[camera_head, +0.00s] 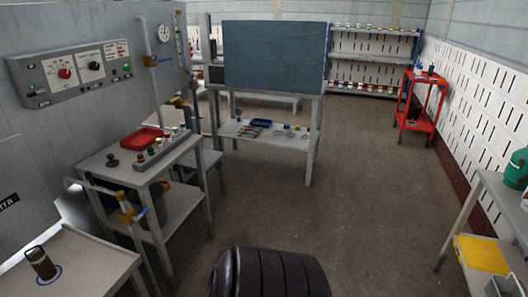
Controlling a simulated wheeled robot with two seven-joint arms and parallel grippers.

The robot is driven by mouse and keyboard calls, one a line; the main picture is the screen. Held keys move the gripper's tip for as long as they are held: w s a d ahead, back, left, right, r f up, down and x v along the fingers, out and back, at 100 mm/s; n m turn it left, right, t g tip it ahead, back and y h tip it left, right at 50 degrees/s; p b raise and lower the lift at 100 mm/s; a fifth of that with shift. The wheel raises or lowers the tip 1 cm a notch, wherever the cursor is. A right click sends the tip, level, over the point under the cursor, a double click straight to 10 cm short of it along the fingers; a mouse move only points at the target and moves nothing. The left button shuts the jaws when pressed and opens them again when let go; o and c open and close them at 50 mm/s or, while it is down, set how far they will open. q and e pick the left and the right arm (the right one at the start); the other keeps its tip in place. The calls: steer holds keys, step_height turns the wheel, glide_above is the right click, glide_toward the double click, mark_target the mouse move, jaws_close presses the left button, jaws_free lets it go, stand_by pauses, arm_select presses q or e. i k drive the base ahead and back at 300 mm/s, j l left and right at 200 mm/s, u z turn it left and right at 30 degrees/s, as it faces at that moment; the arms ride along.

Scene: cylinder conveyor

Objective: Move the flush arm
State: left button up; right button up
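A thin grey pipe arm with a yellow fitting and a blue end (130,213) stands at the left, beside the front bench; it looks like the flush arm. Its pipe runs back and left from the fitting toward the grey wall panel. A dark brown cylinder (41,263) with a pale band stands upright inside a blue ring on the table (90,262) at the lower left. The cylinder is apart from the pipe arm. Neither of my grippers shows in the head view.
A bench (112,178) with a red tray (145,139) stands at the left. A control box (75,72) hangs above it. A dark board (274,57) stands at the back over a table. A red cart (423,105) and shelf are at the right.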

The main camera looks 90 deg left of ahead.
mark_target(120, 196)
steer(key=j+u, duration=0.1)
steer(key=u, duration=4.05)
